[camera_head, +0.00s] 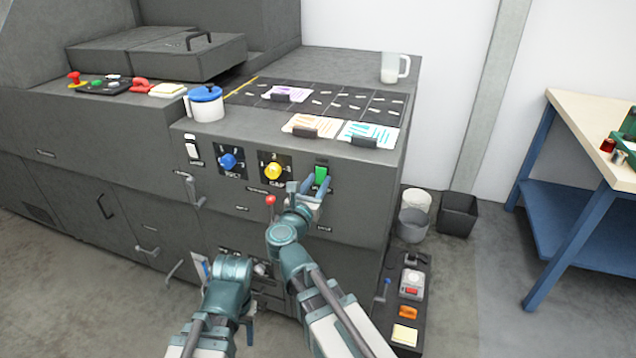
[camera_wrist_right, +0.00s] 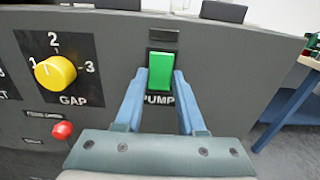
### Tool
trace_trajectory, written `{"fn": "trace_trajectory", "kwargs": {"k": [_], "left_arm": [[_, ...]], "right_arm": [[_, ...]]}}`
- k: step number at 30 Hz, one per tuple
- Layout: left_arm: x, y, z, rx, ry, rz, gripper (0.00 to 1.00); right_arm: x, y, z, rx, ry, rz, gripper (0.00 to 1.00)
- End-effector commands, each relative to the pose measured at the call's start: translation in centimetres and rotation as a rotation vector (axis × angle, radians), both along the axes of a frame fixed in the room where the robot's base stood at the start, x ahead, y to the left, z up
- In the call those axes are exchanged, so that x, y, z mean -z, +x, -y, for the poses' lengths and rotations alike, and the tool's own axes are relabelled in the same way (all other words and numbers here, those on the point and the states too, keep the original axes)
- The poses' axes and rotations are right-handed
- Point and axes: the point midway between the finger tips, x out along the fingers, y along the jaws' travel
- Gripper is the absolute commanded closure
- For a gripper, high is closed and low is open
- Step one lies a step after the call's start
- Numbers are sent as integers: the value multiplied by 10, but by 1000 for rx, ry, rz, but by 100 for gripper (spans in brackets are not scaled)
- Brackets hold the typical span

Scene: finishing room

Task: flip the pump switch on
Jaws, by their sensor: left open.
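The pump switch is a green rocker (camera_head: 321,175) at the right end of the grey machine's front panel. In the right wrist view the green rocker (camera_wrist_right: 160,72) sits above the label PUMP. I cannot tell which way it is tipped. My right gripper (camera_head: 314,186) is in front of it, with its blue fingers apart. In the wrist view the open right gripper (camera_wrist_right: 158,98) has one finger on each side of the switch; whether they touch the panel is unclear. My left gripper (camera_head: 228,270) is low before the machine's front, open, its fingers partly hidden.
A yellow GAP knob (camera_head: 272,170) and a blue knob (camera_head: 228,161) are left of the switch. A red-tipped lever (camera_head: 270,201) is below the yellow knob, close to my right arm. Printed cards (camera_head: 368,134) lie on the top edge above. Bins (camera_head: 458,214) stand on the floor right.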

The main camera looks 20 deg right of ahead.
Motion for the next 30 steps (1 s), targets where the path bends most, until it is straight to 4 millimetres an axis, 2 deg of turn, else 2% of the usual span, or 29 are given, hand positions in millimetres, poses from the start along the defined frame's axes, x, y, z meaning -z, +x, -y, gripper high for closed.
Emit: {"fn": "trace_trajectory", "kwargs": {"k": [1,6,11,21,25,30], "left_arm": [[0,0,0,0,0,0,50],[0,0,0,0,0,0,50],[1,0,0,0,0,0,50],[49,0,0,0,1,0,50],[61,0,0,0,2,1,50],[65,0,0,1,2,1,50]], "right_arm": [[0,0,0,0,0,0,72],[0,0,0,0,0,0,100],[1,0,0,0,-1,2,100],[13,1,2,3,-93,135,100],[12,2,2,3,-126,184,100],[9,1,2,1,-145,213,100]]}}
